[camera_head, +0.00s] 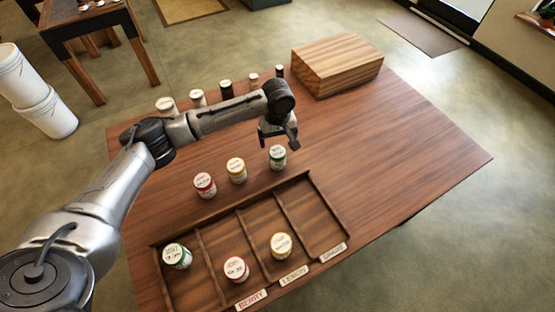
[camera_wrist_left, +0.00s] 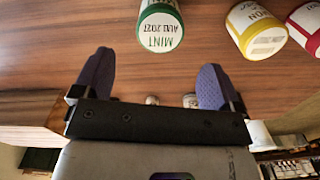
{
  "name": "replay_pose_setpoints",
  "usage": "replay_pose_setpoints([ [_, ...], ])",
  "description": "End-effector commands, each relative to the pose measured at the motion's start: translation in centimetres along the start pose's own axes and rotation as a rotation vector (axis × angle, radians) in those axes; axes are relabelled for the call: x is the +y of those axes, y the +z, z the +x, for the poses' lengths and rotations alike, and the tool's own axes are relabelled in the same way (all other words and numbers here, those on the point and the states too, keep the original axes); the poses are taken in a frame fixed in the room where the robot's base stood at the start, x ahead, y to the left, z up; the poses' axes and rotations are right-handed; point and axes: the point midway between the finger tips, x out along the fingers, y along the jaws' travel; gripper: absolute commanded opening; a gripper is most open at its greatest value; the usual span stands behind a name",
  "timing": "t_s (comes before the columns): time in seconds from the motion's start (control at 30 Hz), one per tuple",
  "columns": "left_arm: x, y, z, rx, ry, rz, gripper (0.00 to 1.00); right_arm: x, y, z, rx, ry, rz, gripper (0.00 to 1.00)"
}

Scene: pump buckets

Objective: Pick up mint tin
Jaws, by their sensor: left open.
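The mint tin (camera_head: 277,158) is a small white tin with a green band and lid rim, standing on the wooden table behind the tray. In the left wrist view the tin (camera_wrist_left: 160,28) is at the top centre, its lid reading MINT. My left gripper (camera_head: 279,141) is open and empty, just behind and above the tin in the head view. In the left wrist view both fingers of my gripper (camera_wrist_left: 156,62) are spread apart, and the tin lies beyond their tips, not between them. My right gripper is not in view.
A yellow tin (camera_head: 236,170) and a red tin (camera_head: 205,185) stand left of the mint tin. The compartment tray (camera_head: 318,205) in front holds a green tin (camera_head: 176,256), a red tin (camera_head: 236,269) and a yellow tin (camera_head: 281,246). A wooden box (camera_head: 337,65) stands behind. The table's right side is clear.

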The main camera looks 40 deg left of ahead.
Motion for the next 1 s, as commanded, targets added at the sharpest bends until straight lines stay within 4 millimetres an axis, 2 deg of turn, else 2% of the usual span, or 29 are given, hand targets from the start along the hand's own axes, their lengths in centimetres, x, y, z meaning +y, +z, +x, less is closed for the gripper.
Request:
replay_pose_setpoints([
  [0.03,0.0,0.0,1.0,0.000,0.000,0.000,0.91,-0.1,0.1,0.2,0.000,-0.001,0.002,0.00],
  [0.2,0.0,0.0,3.2,0.001,0.000,0.001,0.91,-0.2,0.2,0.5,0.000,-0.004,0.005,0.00],
  [0.47,0.0,0.1,4.5,0.001,0.001,0.003,0.91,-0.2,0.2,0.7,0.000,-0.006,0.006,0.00],
  [0.8,0.0,0.4,8.6,0.001,0.001,0.003,0.91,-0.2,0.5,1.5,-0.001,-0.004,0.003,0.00],
  [1.0,0.0,0.4,9.4,0.002,0.003,0.003,0.91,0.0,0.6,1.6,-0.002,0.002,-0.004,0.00],
])
